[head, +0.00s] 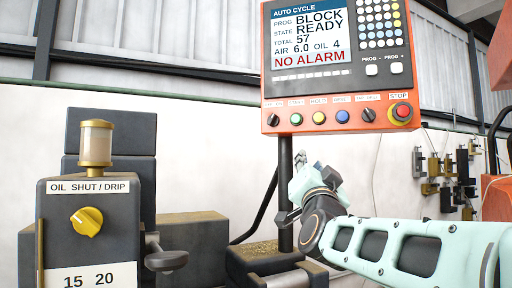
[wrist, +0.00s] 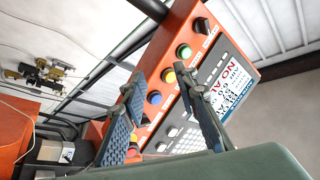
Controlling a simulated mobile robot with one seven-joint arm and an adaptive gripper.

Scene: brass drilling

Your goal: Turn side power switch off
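No switch marked as side power shows in either view, so I cannot tell which part it is. The orange control panel (head: 332,104) hangs on a dark post, with a black selector knob (head: 273,120) at its lower left and another black knob (head: 368,115) near the red stop button (head: 402,111). My gripper (head: 303,165) is below the panel in the head view. In the wrist view my gripper (wrist: 162,76) is open and empty, its blue-padded fingers apart in front of the panel face (wrist: 178,62). I cannot tell its exact distance from the panel.
A dark oil unit with a yellow knob (head: 87,221) stands at the left. A dark post (head: 285,180) rises beside my gripper. An orange body (head: 496,198) is at the right edge. Small fixtures (head: 447,170) hang on the white wall. The wall area between is clear.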

